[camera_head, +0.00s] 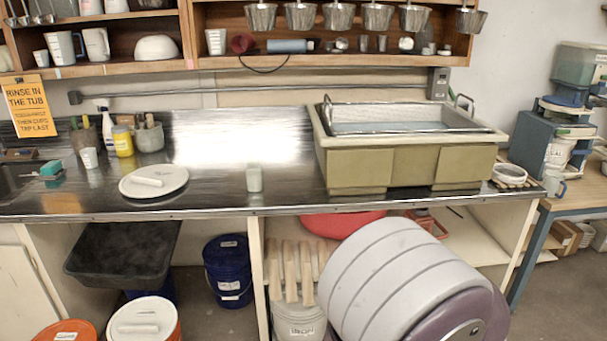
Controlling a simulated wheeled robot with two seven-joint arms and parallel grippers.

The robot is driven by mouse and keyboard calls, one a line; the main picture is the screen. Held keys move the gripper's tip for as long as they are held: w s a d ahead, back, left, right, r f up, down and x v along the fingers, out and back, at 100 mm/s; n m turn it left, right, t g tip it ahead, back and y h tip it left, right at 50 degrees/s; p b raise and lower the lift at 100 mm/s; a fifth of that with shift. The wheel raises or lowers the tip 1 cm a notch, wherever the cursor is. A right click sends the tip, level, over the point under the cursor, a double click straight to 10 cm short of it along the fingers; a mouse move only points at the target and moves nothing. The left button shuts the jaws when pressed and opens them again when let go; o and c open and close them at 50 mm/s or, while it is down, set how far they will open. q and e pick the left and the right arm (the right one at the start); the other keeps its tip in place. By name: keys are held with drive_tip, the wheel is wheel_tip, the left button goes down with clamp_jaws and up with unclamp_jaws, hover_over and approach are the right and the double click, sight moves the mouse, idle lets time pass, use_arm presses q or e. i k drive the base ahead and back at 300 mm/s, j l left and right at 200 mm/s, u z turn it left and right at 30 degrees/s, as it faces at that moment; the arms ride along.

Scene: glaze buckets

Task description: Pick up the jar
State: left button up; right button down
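A small pale, frosted-looking jar (254,178) stands upright near the front edge of the steel counter (225,185), about midway along it. Clear counter lies on both sides of it. A second jar-like container, yellow with a pale label (122,141), stands farther back on the left among cups and bottles. Neither of my grippers is in view, and nothing touches the pale jar.
A round white lid (153,182) lies left of the pale jar. A large olive tub (360,165) with a metal basin stands to the right. Metal buckets (338,16) hang above. A large grey and purple rounded object (390,280) fills the lower right.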

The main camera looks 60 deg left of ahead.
sight(253, 173)
drive_tip(key=i+u, duration=0.8)
drive_tip(key=i+l+u, duration=0.4)
drive_tip(key=i+j, duration=0.1)
